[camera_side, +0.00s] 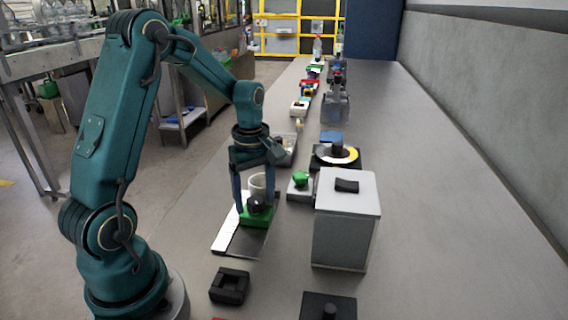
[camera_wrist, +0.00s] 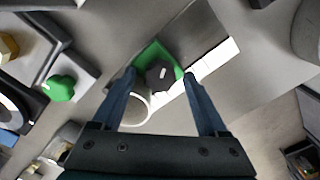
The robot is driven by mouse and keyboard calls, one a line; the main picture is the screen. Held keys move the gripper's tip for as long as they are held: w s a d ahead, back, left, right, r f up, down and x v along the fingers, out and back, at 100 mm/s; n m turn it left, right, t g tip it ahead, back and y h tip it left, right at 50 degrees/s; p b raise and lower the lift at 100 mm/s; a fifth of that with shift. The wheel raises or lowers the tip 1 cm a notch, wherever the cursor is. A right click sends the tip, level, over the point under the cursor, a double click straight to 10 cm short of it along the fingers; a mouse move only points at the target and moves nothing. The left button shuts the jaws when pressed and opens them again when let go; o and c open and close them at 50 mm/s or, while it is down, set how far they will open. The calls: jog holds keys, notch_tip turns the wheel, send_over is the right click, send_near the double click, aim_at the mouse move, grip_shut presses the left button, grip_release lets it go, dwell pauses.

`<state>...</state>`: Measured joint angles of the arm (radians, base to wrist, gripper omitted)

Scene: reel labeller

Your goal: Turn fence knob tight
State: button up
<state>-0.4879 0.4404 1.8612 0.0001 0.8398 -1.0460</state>
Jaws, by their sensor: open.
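The fence knob, a dark knob (camera_side: 256,202) with a light mark, sits on a green fence block (camera_side: 256,219) on a dark and white plate (camera_side: 232,233). In the wrist view the knob (camera_wrist: 160,74) and the green block (camera_wrist: 146,55) show just beyond my fingertips. My gripper (camera_side: 254,205) points down over the block, its blue fingers spread to either side of the knob. In the wrist view my gripper (camera_wrist: 158,77) is open with the knob between the finger ends. Whether the fingers touch it I cannot tell. A white cup-like cylinder (camera_side: 258,184) stands behind the knob.
A grey box (camera_side: 346,222) with a dark handle stands to the right. A green knob on a grey base (camera_side: 300,188) and a reel disc (camera_side: 337,154) are close by. A black square holder (camera_side: 230,286) lies in front. The bench's right side is clear.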

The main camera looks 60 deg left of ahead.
grip_shut()
jog(key=shift+m, duration=0.4)
jog(key=m, duration=0.3)
jog(key=shift+m, duration=0.3)
jog(key=m, duration=0.9)
jog(key=shift+m, duration=2.2)
